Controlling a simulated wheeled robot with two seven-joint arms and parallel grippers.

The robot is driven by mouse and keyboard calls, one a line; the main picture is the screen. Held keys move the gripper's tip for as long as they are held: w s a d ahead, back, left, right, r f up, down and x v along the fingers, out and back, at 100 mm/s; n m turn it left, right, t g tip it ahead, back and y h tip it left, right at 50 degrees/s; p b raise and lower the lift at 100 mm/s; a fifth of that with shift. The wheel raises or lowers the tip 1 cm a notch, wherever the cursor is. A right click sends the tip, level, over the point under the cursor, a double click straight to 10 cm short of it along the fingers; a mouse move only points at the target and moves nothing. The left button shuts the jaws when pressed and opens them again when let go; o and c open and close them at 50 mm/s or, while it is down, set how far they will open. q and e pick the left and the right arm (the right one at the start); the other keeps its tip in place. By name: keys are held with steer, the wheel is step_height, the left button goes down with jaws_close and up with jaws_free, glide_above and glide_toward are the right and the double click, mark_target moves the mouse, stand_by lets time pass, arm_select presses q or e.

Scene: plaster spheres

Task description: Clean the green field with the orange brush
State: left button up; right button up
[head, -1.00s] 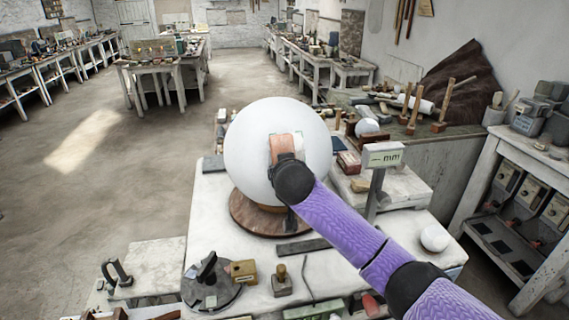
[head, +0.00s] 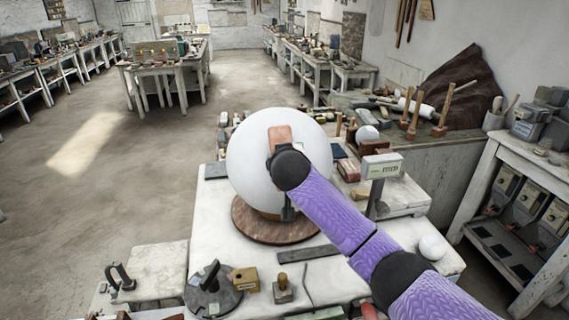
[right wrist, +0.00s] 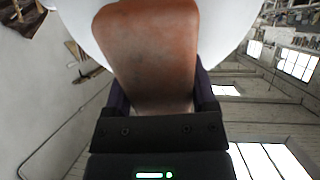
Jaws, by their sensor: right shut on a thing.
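A large white plaster sphere (head: 250,168) rests on a round brown base (head: 268,228) on the white worktable. My right gripper (right wrist: 160,100) is shut on an orange-brown block-like brush (right wrist: 150,50). In the head view the brush (head: 281,137) lies over the near upper face of the sphere. Whether it touches the surface is unclear. The wrist view shows the sphere (right wrist: 225,25) right behind the brush. My right wrist covers the brush's lower end in the head view. I see no green field on the visible part of the sphere. My left gripper is not in view.
A scale with a raised display (head: 382,166) stands right of the sphere, near a small white ball (head: 432,247). A dark round plate with a handle (head: 212,290), a yellowish box (head: 245,279) and a small stamp-like tool (head: 283,288) stand in front. Open floor lies left.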

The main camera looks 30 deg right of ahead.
steer(key=shift+s+a+f+b, duration=0.1)
steer(key=shift+s+f+b, duration=0.3)
steer(key=shift+f, duration=0.65)
steer(key=shift+s+f+b, duration=0.1)
steer(key=shift+s+f, duration=0.5)
steer(key=shift+f, duration=0.4)
steer(key=shift+r, duration=0.2)
steer(key=shift+w+r+p, duration=0.25)
steer(key=shift+r+p, duration=0.15)
steer(key=shift+r, duration=0.1)
steer(key=shift+w+r+p, duration=0.2)
steer(key=shift+r+p, duration=0.2)
steer(key=shift+r, duration=0.05)
steer(key=shift+w+r+p, duration=0.5)
steer(key=shift+w+r, duration=0.05)
steer(key=shift+r, duration=0.35)
